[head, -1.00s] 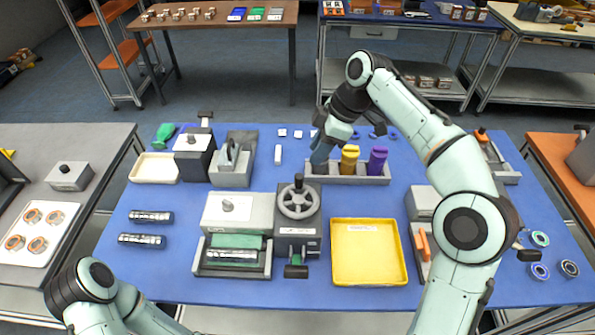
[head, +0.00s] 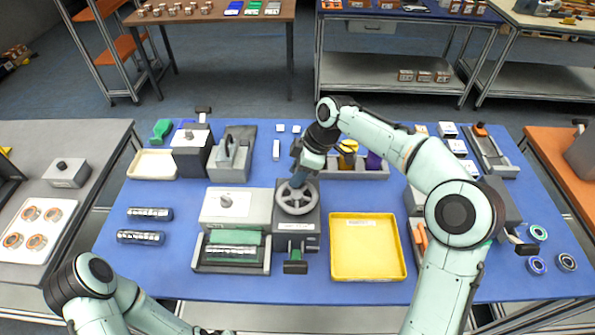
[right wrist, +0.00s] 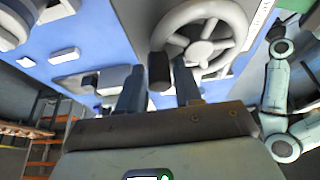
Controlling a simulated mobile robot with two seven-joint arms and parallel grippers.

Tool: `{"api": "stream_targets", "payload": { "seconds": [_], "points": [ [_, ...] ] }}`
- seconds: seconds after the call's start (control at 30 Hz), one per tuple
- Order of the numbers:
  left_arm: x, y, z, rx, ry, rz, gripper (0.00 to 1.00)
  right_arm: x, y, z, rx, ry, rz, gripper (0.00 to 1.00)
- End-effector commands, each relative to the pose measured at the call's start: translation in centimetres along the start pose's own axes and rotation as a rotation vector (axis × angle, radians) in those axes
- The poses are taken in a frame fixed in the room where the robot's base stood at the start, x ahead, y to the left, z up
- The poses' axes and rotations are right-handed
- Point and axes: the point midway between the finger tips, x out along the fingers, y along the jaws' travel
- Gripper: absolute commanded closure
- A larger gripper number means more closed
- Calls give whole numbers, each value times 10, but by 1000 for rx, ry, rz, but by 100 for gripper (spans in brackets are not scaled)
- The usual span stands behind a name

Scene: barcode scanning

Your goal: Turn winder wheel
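The grey spoked winder wheel (head: 297,212) lies on top of a dark grey winder block (head: 297,246) in the middle of the blue table. It also shows in the right wrist view (right wrist: 203,47). A black upright handle knob (right wrist: 159,72) is at the wheel's rim. My right gripper (head: 299,181) is pointed down at the far side of the wheel. In the right wrist view its two fingers (right wrist: 158,88) are apart, one on each side of the knob, with narrow gaps visible. The head view hides the knob behind the gripper. My left gripper is out of view.
A light grey box (head: 237,206) adjoins the winder on the left, with a green-topped tray (head: 232,268) in front of it. A yellow tray (head: 368,275) is to the right. Coloured bottles (head: 347,152) stand in a holder behind my right forearm.

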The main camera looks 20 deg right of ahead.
Motion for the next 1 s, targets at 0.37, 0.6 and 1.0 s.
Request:
{"api": "stream_targets", "payload": {
  "seconds": [0.37, 0.6, 1.0],
  "points": [
    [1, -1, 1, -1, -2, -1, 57, 0, 0, 1, 11, 0, 4, 100],
    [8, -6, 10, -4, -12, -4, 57, -1, -1, 5, 93, -1, 39, 100],
    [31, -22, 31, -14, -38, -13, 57, -6, -6, 18, 406, 1, 172, 100]
  ]
}}
